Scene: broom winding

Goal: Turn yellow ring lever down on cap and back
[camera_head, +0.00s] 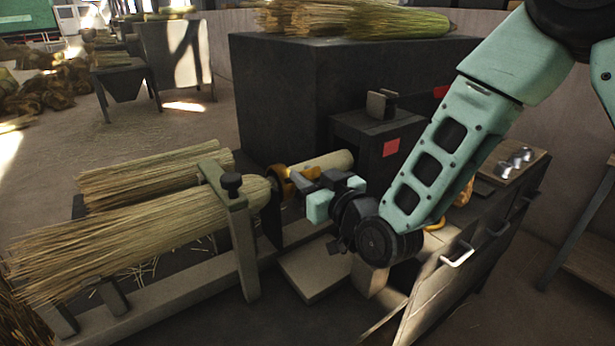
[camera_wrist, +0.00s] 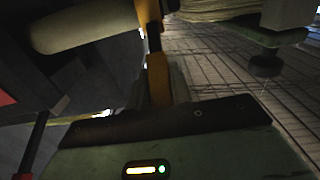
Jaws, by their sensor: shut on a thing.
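The yellow ring lever (camera_head: 281,180) sits around the narrow end of the broom, where the bristles meet the pale handle. The lever also shows as a yellow bar (camera_wrist: 157,80) in the wrist view, running down to my gripper. My gripper (camera_head: 308,188) comes from the right and is shut on the lever. In the wrist view the gripper body (camera_wrist: 160,125) hides the fingertips and the lower end of the lever. The broom (camera_head: 150,225) lies in a clamp frame (camera_head: 240,235) with a dark knob on top. I cannot make out the cap clearly.
The pale handle (camera_head: 328,166) extends behind my gripper. A dark machine box (camera_head: 375,135) with a red square stands behind, beside a large dark block (camera_head: 285,100) carrying straw bundles. A wooden-topped cabinet (camera_head: 512,165) is at right. A second straw bundle (camera_head: 135,178) lies behind the broom.

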